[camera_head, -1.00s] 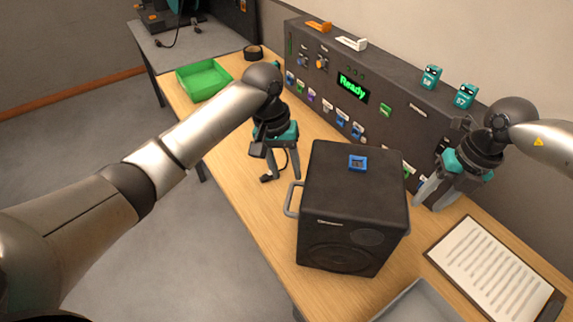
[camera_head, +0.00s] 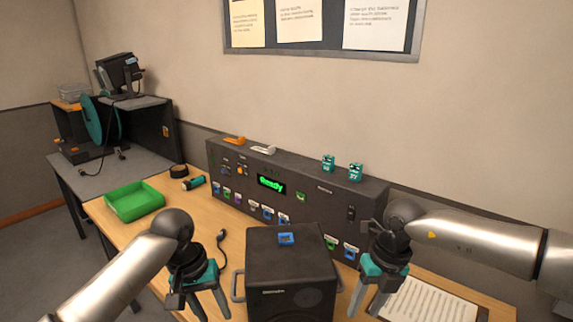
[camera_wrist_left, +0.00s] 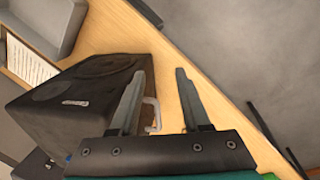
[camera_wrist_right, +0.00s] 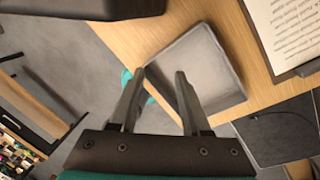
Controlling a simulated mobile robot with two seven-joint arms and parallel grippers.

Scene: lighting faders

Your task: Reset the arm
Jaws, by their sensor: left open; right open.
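My left gripper (camera_head: 208,303) is open and empty, left of the black speaker box (camera_head: 290,268) in the head view. My right gripper (camera_head: 368,297) is open and empty, to the right of the box and in front of the control panel (camera_head: 322,191). In the right wrist view its fingers (camera_wrist_right: 154,92) are spread above a grey tray (camera_wrist_right: 212,62) and the table edge. The panel's display (camera_head: 271,184) reads "Ready" in green.
A green tray (camera_head: 134,201) and a flashlight (camera_head: 194,183) are at the table's left. A clipboard (camera_head: 425,303) lies at the right. Two teal blocks (camera_head: 328,164) (camera_head: 355,172) stand on the panel.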

